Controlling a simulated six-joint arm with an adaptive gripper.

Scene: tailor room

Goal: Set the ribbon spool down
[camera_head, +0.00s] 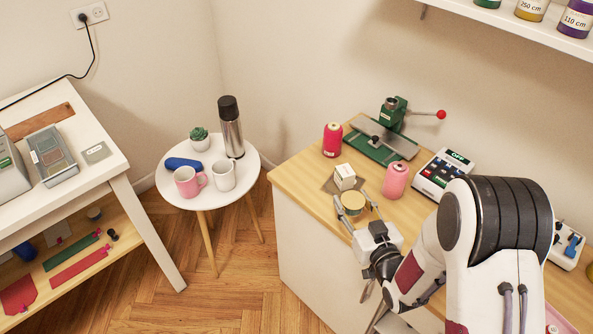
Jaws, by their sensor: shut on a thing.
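My gripper (354,209) reaches in from the lower right over the front left part of the wooden worktop (297,180). Its two fingers are shut on a small round tan spool (352,201), which looks like the ribbon spool. The spool's pale round top faces up. I cannot tell whether its underside touches the worktop or is a little above it. A small white box (345,172) stands on a flat brown piece (331,185) just behind the spool.
A pink thread cone (395,180) stands right of the spool and a red one (332,140) behind it. A green press (385,138) and a white control box (441,172) stand farther back. The worktop's left end is clear. A round white table (174,158) is at left.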

